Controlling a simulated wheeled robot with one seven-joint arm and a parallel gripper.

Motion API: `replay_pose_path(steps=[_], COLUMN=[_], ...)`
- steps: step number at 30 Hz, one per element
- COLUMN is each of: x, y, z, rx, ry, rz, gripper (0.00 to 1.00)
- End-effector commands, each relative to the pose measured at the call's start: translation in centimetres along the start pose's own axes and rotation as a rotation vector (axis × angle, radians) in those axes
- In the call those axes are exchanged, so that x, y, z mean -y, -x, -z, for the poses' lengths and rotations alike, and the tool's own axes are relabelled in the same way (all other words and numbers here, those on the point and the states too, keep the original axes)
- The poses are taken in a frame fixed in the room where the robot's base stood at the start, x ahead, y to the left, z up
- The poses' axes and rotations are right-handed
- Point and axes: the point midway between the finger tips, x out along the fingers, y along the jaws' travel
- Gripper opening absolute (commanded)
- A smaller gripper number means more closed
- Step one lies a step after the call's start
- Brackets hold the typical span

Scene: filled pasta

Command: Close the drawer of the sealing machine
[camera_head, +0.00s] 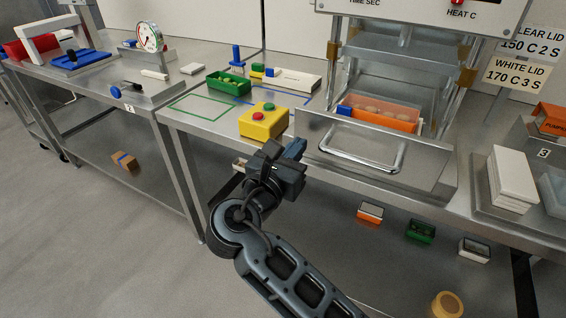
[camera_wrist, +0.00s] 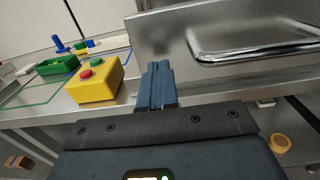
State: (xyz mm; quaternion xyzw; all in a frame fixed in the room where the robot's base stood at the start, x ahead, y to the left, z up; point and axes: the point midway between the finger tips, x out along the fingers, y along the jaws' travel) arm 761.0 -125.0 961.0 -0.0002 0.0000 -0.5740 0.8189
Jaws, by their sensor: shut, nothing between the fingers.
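The sealing machine (camera_head: 410,8) stands at the back right in the head view. Its drawer (camera_head: 425,178) is pulled out toward me, with a steel front and a bar handle (camera_head: 365,160). An orange tray (camera_head: 380,117) with round pieces sits in the drawer, a blue block at its left end. In the wrist view the drawer front (camera_wrist: 160,45) and handle (camera_wrist: 250,55) fill the upper right. My gripper (camera_head: 300,146) is shut and empty, just left of and in front of the drawer front's left end. Its fingers (camera_wrist: 158,82) point at the drawer front; contact cannot be told.
A yellow button box (camera_head: 264,123) with red and green buttons stands close left of my gripper. A green tray (camera_head: 228,82) is behind it. White lids (camera_head: 512,178) are stacked right of the drawer. Several small trays and a round yellow thing (camera_head: 447,305) lie below.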

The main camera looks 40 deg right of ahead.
Motion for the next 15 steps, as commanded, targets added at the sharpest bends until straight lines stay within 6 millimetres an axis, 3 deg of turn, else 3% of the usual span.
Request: replay_pose_path(steps=[6, 15], x=[0.0, 0.0], y=[-2.2, -2.5], z=[-0.1, 0.0], rx=[0.000, 0.000], ry=[-0.001, 0.000], rz=[0.001, 0.000], gripper=[0.00, 0.00])
